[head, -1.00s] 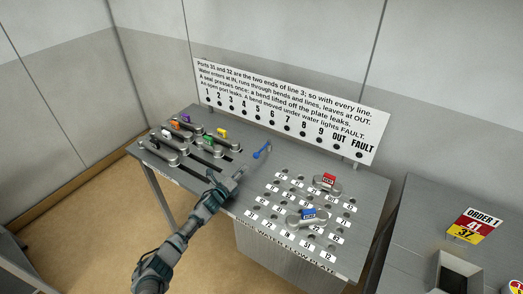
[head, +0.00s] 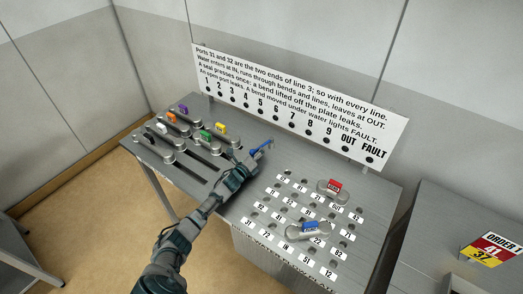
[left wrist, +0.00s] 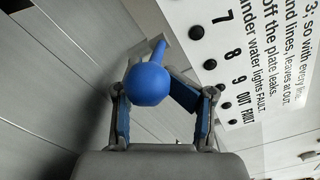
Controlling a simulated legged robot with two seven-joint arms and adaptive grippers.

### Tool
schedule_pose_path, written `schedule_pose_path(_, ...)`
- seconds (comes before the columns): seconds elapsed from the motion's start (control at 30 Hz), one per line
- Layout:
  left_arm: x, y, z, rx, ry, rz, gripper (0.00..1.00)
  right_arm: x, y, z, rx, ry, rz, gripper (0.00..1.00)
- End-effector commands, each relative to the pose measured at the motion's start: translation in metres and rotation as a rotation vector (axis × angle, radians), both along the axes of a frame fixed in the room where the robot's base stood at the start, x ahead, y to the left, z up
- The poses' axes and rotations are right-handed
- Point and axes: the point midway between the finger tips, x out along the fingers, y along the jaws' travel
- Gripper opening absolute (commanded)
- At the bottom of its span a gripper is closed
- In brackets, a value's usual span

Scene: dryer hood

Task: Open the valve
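The valve shows as a blue lever (head: 263,147) at the back of the grey table, left of the numbered plate. In the left wrist view its round blue knob (left wrist: 147,84) sits between the fingertips, with the lever running up behind it. My left gripper (head: 250,158) is at the lever, its fingers spread on either side of the knob. The fingers look open; whether either one touches the knob is unclear. My right gripper is not in view.
A port plate (head: 283,218) carries a red-tagged bend (head: 333,191) and a blue-tagged bend (head: 309,230). A sign panel (head: 300,100) stands behind the valve. An order card (head: 491,249) lies on the right table.

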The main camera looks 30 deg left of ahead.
Motion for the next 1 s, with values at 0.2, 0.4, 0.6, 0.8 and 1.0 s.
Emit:
schedule_pose_path(0.2,0.0005,0.0015,0.0021,0.002,-0.003,0.001,0.0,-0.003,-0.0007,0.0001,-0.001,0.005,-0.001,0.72)
schedule_pose_path(0.4,0.0007,0.002,0.0043,0.001,-0.007,0.001,0.0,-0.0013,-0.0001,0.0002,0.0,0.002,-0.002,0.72)
schedule_pose_path(0.6,0.0008,0.0017,0.0043,0.001,-0.007,0.001,0.0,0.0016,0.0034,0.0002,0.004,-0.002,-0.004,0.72)
schedule_pose_path(0.8,0.0011,0.0013,0.0028,0.002,-0.004,0.001,0.37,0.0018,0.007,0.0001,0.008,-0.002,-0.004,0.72)
schedule_pose_path(1.0,0.0009,0.0009,0.0023,0.001,-0.004,0.0,0.37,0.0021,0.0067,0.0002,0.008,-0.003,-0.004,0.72)
